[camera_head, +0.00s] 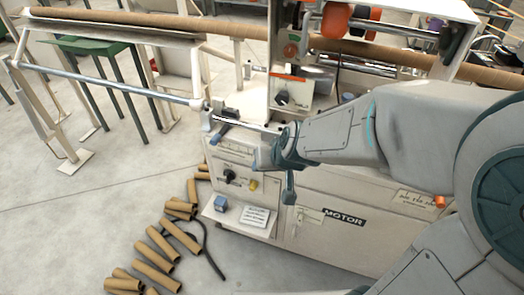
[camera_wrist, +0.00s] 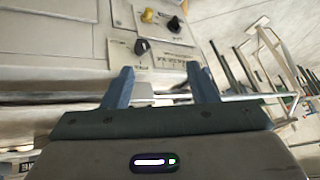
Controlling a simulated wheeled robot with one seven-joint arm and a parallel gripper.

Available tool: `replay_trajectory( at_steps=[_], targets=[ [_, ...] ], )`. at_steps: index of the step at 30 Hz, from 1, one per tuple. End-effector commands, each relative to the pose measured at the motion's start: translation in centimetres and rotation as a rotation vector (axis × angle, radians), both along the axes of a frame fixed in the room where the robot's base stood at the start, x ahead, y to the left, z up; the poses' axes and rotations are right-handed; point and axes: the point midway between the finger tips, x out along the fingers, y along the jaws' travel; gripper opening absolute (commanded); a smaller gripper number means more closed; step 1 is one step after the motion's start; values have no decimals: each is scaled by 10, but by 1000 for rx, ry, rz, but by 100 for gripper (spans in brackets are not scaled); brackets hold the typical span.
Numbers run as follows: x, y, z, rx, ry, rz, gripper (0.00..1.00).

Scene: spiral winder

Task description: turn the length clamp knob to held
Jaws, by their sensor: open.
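My gripper (camera_wrist: 159,68) is open and empty; its two blue fingers point toward the front panel of the machine in the wrist view. A black knob (camera_wrist: 141,47) on a pale labelled plate lies just beyond the fingertips, nearer the left finger, with no contact visible. A second black knob (camera_wrist: 174,25) and a yellow knob (camera_wrist: 148,15) are farther off. In the head view, a black knob (camera_head: 230,176) and the yellow knob (camera_head: 252,185) show on the front panel, left of my gripper. The labels are too small to read, so I cannot tell which is the length clamp knob.
A steel rail (camera_head: 110,84) runs left from the machine. Another black knob (camera_head: 283,98) sits on the upper panel. Several cardboard tubes (camera_head: 160,242) lie on the floor.

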Motion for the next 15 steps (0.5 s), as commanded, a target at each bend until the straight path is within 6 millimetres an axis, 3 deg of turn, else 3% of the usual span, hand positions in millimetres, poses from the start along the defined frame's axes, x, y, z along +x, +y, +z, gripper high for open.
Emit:
replay_trajectory(
  at_steps=[1, 6, 12, 15],
  targets=[
    [9, 17, -28, -10, -24, 10, 53],
    [36, 54, -90, -102, -166, -13, 53],
    [45, 71, -155, -356, -368, -36, 53],
    [41, 71, -177, -528, -490, -41, 53]
  ],
)
